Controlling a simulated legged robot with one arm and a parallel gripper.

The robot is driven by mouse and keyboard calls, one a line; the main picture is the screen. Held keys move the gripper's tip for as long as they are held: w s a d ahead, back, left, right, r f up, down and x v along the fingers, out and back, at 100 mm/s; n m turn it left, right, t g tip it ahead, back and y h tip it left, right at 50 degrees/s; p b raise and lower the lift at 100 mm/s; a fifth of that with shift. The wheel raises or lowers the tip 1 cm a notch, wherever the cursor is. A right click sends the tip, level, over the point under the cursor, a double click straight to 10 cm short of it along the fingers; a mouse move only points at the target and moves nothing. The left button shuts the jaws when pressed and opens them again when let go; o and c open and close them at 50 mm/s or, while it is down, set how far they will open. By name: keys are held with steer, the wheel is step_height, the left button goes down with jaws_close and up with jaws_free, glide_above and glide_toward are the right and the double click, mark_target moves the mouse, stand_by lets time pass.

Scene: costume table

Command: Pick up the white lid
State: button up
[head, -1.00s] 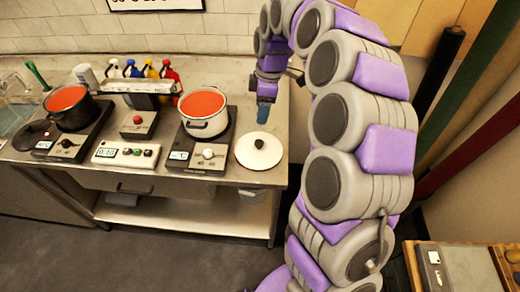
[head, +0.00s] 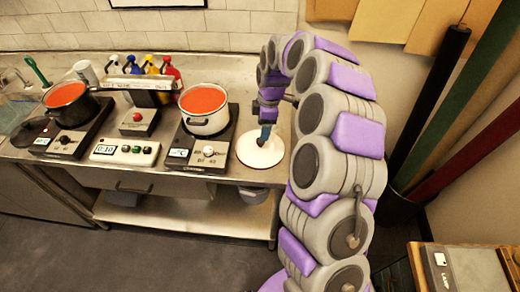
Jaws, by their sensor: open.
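The white lid (head: 268,157) lies flat on the right end of the metal table (head: 228,172), right of the white pot (head: 204,118) with red liquid. Its dark knob is mostly hidden by my gripper. My gripper (head: 264,138) points down over the middle of the lid, around or just above the knob. The jaws are open. I cannot tell whether they touch the knob.
The white pot stands on a hot plate close left of the lid. A black pot (head: 70,105) with red liquid and a dark lid (head: 35,132) are at the left. Several coloured bottles (head: 152,68) stand behind. The table's right edge is close to the lid.

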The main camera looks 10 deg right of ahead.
mark_target(260, 145)
steer(key=shift+w+a+f+b, duration=0.15)
steer(key=shift+f+b, duration=0.15)
steer(key=shift+f, duration=0.75)
steer(key=shift+a+f+b, duration=0.15)
steer(key=shift+f+b, duration=0.2)
steer(key=shift+f, duration=0.7)
steer(key=shift+w+a+f+b, duration=0.15)
steer(key=shift+f+b, duration=0.15)
steer(key=shift+f, duration=0.75)
steer(key=shift+s, duration=0.1)
steer(key=shift+c, duration=0.2)
jaws_close()
